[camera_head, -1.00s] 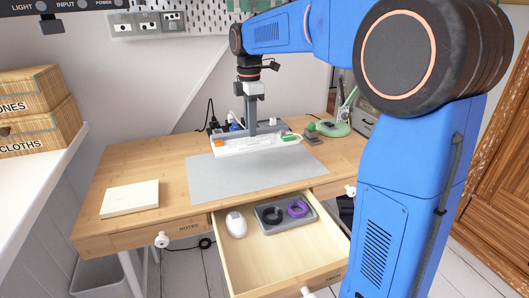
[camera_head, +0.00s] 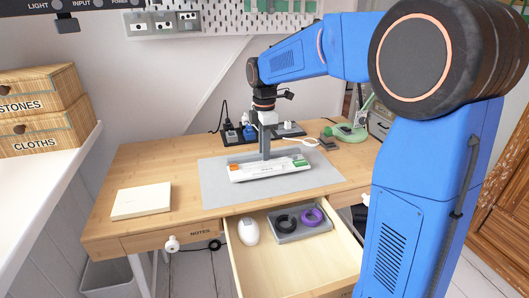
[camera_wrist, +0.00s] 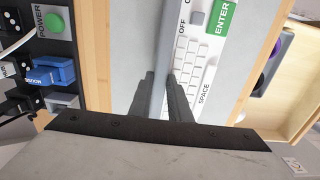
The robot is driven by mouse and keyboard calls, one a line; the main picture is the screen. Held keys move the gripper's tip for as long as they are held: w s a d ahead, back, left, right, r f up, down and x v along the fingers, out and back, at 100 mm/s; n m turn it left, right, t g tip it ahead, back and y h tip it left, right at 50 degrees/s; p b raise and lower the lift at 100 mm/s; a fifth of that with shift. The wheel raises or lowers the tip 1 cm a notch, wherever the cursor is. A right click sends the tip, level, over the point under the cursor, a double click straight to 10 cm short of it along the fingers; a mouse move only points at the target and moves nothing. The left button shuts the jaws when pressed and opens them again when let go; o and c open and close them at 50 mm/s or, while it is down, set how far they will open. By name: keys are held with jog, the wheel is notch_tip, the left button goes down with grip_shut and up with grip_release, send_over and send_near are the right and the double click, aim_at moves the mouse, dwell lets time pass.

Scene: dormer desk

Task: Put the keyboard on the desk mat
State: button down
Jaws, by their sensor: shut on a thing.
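The white keyboard (camera_head: 262,171) has an orange key at its left end and a green key at its right end. In the head view it is over the middle of the grey desk mat (camera_head: 216,185); I cannot tell whether it touches the mat. My gripper (camera_head: 265,157) points down and is shut on the keyboard's back edge. In the wrist view, the fingers (camera_wrist: 170,95) grip the keyboard (camera_wrist: 192,62), whose green ENTER key and SPACE label show. The mat (camera_wrist: 238,75) lies beneath it.
A power strip with plugs (camera_head: 243,134) stands behind the mat. A green-based lamp (camera_head: 348,132) is at the back right. A pale notebook (camera_head: 142,201) lies at the left. The open drawer (camera_head: 262,278) in front holds a mouse (camera_head: 248,231) and a grey tray (camera_head: 284,238) with rings.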

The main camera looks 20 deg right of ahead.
jog(key=shift+f, duration=0.45)
jog(key=shift+f, duration=0.1)
jog(key=c, duration=1.6)
grip_release()
jog(key=shift+c, duration=0.2)
